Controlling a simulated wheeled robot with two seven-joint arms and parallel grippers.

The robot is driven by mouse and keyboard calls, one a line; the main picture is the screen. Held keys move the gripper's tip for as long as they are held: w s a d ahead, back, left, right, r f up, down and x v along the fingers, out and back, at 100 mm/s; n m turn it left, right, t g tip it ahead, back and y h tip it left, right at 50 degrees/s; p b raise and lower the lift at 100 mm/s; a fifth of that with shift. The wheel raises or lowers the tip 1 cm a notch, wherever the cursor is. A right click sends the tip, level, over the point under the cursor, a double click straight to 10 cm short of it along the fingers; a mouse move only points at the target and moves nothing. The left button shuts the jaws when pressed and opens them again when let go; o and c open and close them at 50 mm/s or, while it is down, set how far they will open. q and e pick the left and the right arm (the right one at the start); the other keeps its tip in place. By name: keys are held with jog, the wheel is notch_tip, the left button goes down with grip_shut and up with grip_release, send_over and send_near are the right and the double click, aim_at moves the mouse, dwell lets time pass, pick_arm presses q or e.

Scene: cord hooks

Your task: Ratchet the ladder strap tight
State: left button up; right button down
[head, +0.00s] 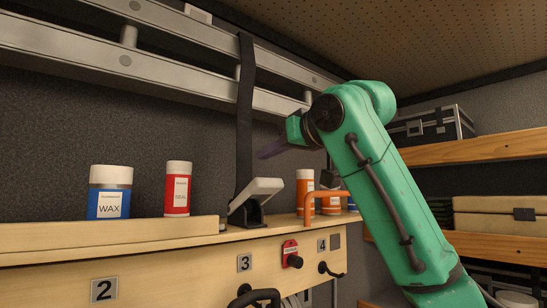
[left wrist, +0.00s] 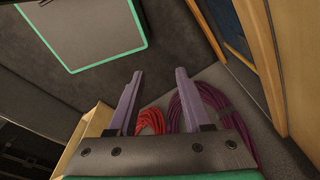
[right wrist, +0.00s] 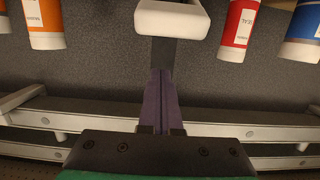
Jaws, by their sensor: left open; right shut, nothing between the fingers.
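The black ladder strap (head: 244,115) runs down from the ladder (head: 165,73) to a ratchet (head: 247,212) on the shelf. The ratchet's pale handle (head: 259,188) is tilted up to the right. My right gripper (head: 262,155) is shut and empty, just right of the strap and above the handle. In the right wrist view its closed fingers (right wrist: 160,72) point toward the handle (right wrist: 172,18), with part of the strap (right wrist: 163,52) beyond them. My left gripper (left wrist: 159,72) shows only in its wrist view, open and empty, away from the strap.
On the shelf stand a blue wax can (head: 110,195), a red bottle (head: 177,190) and orange containers (head: 305,190), close on both sides of the ratchet. Numbered hooks line the panel below. A red cord coil (left wrist: 150,121) and a purple one (left wrist: 190,105) lie below my left gripper.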

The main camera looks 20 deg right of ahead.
aim_at(268, 192)
pick_arm(q)
jog(key=shift+s+r, duration=0.2)
jog(key=shift+s, duration=0.75)
pick_arm(e)
jog(key=f, duration=0.1)
jog(key=s+f, duration=0.2)
jog(key=shift+d+f, duration=0.25)
jog(key=shift+d, duration=0.1)
jog(key=f+t+b, duration=0.1)
jog(key=f+b, duration=0.1)
jog(key=b, duration=0.3)
jog(key=s+f+t+y+b, duration=0.1)
jog(key=f+t+b, duration=0.1)
jog(key=b, duration=0.3)
jog(key=s+d+f+t+y+b, duration=0.1)
jog(key=f+b, duration=0.1)
jog(key=b, duration=0.3)
jog(key=shift+s+f+t, duration=0.2)
jog(key=shift+f+t, duration=0.05)
jog(key=shift+t, duration=0.15)
pick_arm(q)
notch_tip(268, 192, down, 14)
jog(key=shift+f, duration=0.2)
pick_arm(e)
jog(key=shift+r, duration=0.2)
pick_arm(q)
jog(key=shift+w+r, duration=0.1)
